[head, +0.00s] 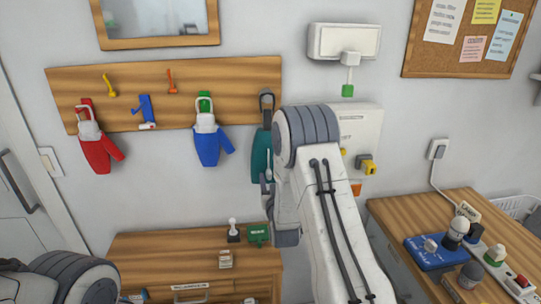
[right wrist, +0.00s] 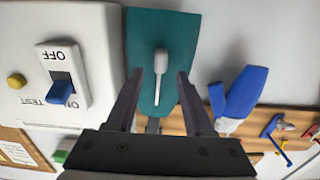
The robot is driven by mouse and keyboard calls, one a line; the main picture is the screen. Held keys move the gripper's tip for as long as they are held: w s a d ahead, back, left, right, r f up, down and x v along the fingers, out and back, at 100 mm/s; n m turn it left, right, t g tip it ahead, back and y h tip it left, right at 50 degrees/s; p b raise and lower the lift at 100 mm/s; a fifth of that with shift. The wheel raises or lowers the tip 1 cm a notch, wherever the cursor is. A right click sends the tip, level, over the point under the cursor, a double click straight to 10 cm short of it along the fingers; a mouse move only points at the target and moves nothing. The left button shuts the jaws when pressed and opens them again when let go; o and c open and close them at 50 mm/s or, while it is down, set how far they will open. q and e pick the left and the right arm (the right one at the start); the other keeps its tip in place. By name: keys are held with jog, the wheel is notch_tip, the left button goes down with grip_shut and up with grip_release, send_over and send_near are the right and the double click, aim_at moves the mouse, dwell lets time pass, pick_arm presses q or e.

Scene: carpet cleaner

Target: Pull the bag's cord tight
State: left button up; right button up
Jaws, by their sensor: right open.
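The teal bag (head: 260,150) hangs from a dark hook at the right end of the wooden wall board, partly hidden behind my right arm. In the right wrist view, which is upside down, the bag (right wrist: 185,45) fills the upper middle. A pale grey cord pull (right wrist: 161,62) with a thin white cord lies in front of the bag. My right gripper (right wrist: 160,82) is open, with one finger on each side of the cord and not closed on it. In the head view the right gripper (head: 267,190) shows beside the lower bag. Only part of my left arm shows, at bottom left.
A red bag (head: 97,150) and a blue bag (head: 208,145) hang on the wooden board (head: 240,75). A white switch panel (right wrist: 30,60) is close beside the teal bag. A wooden cabinet (head: 140,245) stands below. A table (head: 400,220) with tools is at right.

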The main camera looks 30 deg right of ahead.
jog(key=b+v, duration=0.2)
jog(key=v, duration=0.5)
jog(key=shift+s, duration=0.2)
dwell(0.5)
jog(key=s+a+f+n+g+y, duration=0.1)
jog(key=s+a+n+g+y, duration=0.25)
jog(key=a, duration=0.75)
jog(key=s+a+f+n+g+y, duration=0.2)
jog(key=s+a+g+y, duration=0.25)
jog(key=a, duration=0.65)
jog(key=s+a+r+n+g+h, duration=0.1)
jog(key=s+n+g, duration=0.4)
jog(key=s, duration=1.9)
jog(key=a+r+g, duration=0.1)
jog(key=a+g, duration=0.1)
jog(key=g, duration=0.2)
jog(key=shift+s+a+r+n, duration=0.15)
jog(key=shift+s+r+n, duration=0.1)
jog(key=shift+s+n, duration=0.1)
dwell(1.3)
